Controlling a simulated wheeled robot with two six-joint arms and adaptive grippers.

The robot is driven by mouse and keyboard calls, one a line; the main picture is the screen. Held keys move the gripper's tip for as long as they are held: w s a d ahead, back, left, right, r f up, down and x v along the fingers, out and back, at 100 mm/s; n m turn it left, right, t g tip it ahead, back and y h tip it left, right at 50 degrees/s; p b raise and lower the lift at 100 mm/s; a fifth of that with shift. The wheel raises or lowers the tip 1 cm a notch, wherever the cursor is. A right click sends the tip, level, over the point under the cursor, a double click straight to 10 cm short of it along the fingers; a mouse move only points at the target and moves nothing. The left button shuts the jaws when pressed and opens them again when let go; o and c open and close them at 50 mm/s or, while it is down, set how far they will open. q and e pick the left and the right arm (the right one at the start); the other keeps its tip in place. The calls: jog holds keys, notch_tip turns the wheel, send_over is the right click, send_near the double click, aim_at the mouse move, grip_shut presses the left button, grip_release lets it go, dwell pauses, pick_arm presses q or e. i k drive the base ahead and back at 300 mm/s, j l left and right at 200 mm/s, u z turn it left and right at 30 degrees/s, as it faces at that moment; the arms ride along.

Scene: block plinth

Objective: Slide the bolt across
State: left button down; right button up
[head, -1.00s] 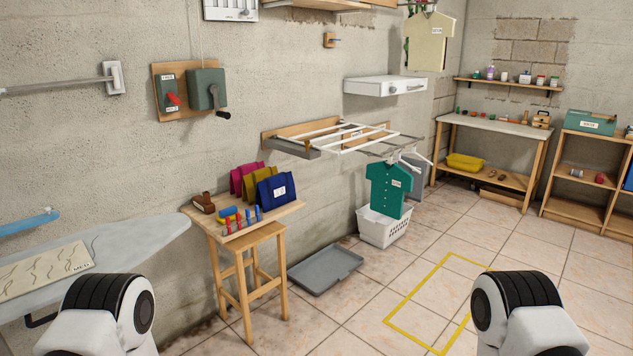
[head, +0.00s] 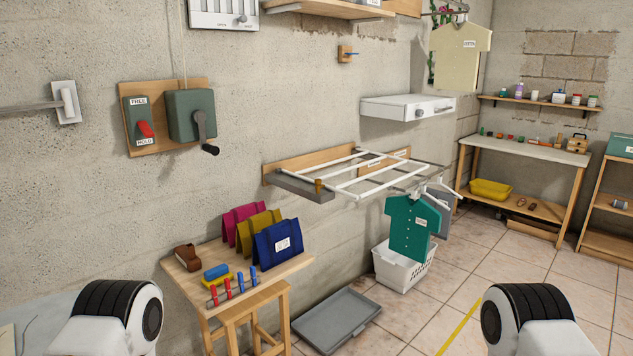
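No part is clearly readable as the bolt. A small wooden block with a metal pin (head: 347,53) is fixed to the wall, high in the middle of the head view. A small brass-coloured piece (head: 318,186) sits at the near corner of the white wall drying rack (head: 350,172); its detail is too small to tell. Neither of my grippers is in view; only parts of my two arms show at the bottom left and bottom right.
A grey tray (head: 337,318) and a white basket (head: 402,270) are on the floor. A crank box (head: 190,116) is on the left wall.

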aim_at(318, 181)
jog(key=i+z, duration=0.25)
jog(key=i, duration=1.85)
jog(key=j, duration=0.1)
